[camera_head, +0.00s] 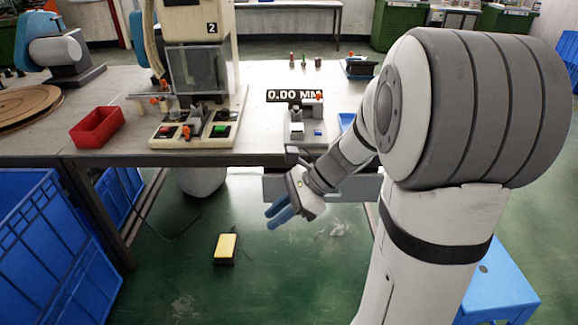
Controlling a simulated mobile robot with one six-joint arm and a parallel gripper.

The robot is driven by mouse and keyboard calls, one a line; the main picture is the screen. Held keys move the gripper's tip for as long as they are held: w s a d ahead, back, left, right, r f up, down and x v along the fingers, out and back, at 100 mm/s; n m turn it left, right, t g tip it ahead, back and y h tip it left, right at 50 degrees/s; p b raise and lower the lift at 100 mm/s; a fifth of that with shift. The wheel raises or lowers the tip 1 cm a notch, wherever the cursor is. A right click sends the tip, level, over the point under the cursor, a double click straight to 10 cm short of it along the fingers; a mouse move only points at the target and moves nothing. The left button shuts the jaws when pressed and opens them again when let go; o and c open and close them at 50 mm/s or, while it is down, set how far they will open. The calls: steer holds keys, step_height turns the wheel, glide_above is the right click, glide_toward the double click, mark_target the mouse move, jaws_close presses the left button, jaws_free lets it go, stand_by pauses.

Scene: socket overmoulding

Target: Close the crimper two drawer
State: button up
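The machine marked 2 (197,25) stands on the table, with a clear guard in front and a base carrying red and green buttons. A grey drawer-like box (275,187) hangs under the table's front edge, right of that machine. My arm covers much of it, and I cannot tell how far it stands out or whether it belongs to the machine. My gripper (270,220) is in front of and below this box, pointing down-left. Its two blue fingers are apart, with nothing seen between them. I see no contact with the box.
A red bin (97,127) and a measuring device with a 0.00 MM display (294,96) are on the table (255,140). A yellow-topped pedal (226,246) lies on the floor. Blue crates (45,245) stand at left, a blue stool (500,285) at right. Green floor around the pedal is mostly clear.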

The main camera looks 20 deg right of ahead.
steer(key=w+d+f+m+t+b, duration=0.85)
steer(key=d+f+m, duration=0.35)
steer(key=d+m, duration=0.15)
steer(key=w+d+f+m+t+b, duration=0.75)
steer(key=w+d+f+m, duration=0.35)
steer(key=m, duration=0.4)
steer(key=shift+n+y, duration=0.25)
steer(key=shift+y, duration=0.05)
steer(key=x, duration=0.2)
steer(key=b+x, duration=0.1)
steer(key=x, duration=0.2)
steer(key=shift+w+a+f, duration=0.15)
steer(key=shift+w+f, duration=0.25)
steer(key=shift+w, duration=0.05)
jaws_close()
